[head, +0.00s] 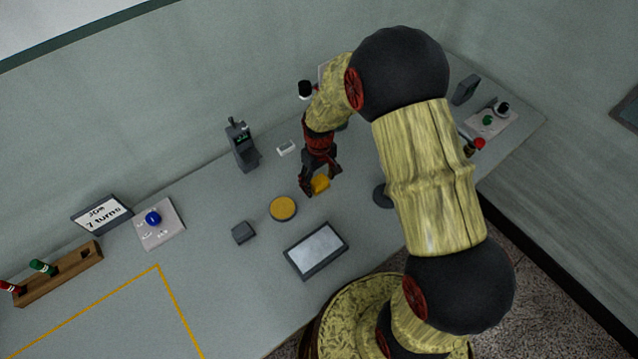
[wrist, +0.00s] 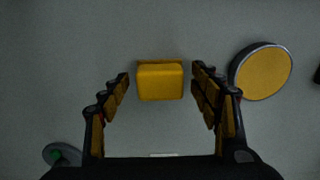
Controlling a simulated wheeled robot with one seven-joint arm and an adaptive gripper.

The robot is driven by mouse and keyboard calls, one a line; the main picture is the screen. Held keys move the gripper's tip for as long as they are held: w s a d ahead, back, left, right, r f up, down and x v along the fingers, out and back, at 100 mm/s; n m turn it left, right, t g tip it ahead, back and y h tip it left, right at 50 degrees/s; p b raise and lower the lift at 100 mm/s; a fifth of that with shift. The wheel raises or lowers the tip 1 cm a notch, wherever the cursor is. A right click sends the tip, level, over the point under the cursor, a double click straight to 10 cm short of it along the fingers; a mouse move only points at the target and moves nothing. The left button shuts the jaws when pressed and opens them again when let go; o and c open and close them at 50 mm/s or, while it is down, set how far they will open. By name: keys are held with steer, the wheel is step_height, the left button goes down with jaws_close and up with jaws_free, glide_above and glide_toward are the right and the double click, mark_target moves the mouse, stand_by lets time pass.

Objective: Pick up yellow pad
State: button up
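The yellow pad (wrist: 160,82) is a small yellow block, seen in the wrist view between and just beyond my open fingertips. It also shows in the head view (head: 320,184) on the table, partly hidden by my fingers. My gripper (head: 320,190) points down at it, one finger on each side. In the wrist view my gripper (wrist: 160,80) has a clear gap between each finger and the pad. Nothing is held.
A round yellow disc with a grey rim (head: 283,208) lies left of the pad. A grey-framed tray (head: 316,250) and a small dark block (head: 243,232) lie nearer. A dark grey device (head: 241,146) and a small white item (head: 286,148) stand behind. Table (head: 215,280) front is clear.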

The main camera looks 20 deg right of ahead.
mark_target(319, 180)
steer(key=c, duration=1)
steer(key=shift+c, duration=0.3)
steer(key=shift+r, duration=0.1)
steer(key=shift+r, duration=0.55)
step_height(319, 180, up, 2)
steer(key=shift+s+r+p, duration=0.1)
steer(key=shift+r+p, duration=0.1)
steer(key=shift+p, duration=0.2)
steer(key=s+a+r+p, duration=0.2)
steer(key=s+r, duration=0.7)
steer(key=s, duration=0.4)
steer(key=shift+s+a+r+p, duration=0.2)
steer(key=shift+s+a+p, duration=0.1)
steer(key=shift+p, duration=0.1)
